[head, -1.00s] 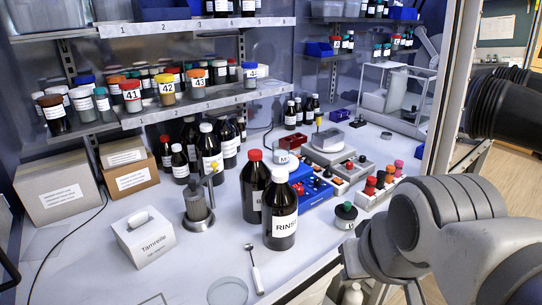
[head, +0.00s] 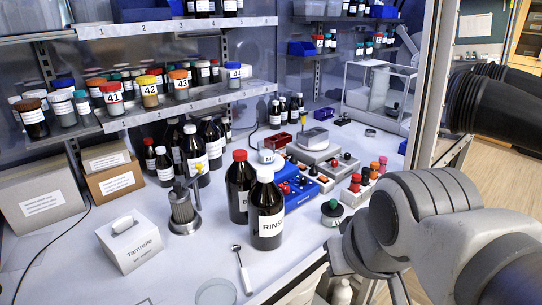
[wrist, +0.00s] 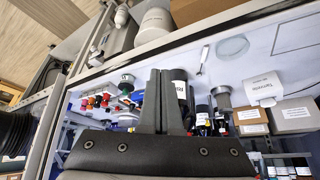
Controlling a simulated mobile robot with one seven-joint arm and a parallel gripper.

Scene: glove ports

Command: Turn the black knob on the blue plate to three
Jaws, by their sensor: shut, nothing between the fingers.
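The blue plate (head: 300,192) lies on the bench in the head view, behind and right of the white-capped RINSE bottle (head: 267,215), which covers part of it. Small red and dark parts sit on the plate. The black knob and its numbers are too small to tell apart. My gripper shows in the wrist view (wrist: 167,73), with its two dark fingers together and nothing between them. It is apart from the plate. In the head view only my arm shows, at the lower right, and the gripper is hidden.
A red-capped bottle (head: 239,187) stands beside the RINSE bottle. Grey units (head: 318,155) sit behind the plate, and a green-topped jar (head: 332,212) stands in front, near my arm. A frame post (head: 428,85) and black glove sleeves (head: 510,105) are at the right.

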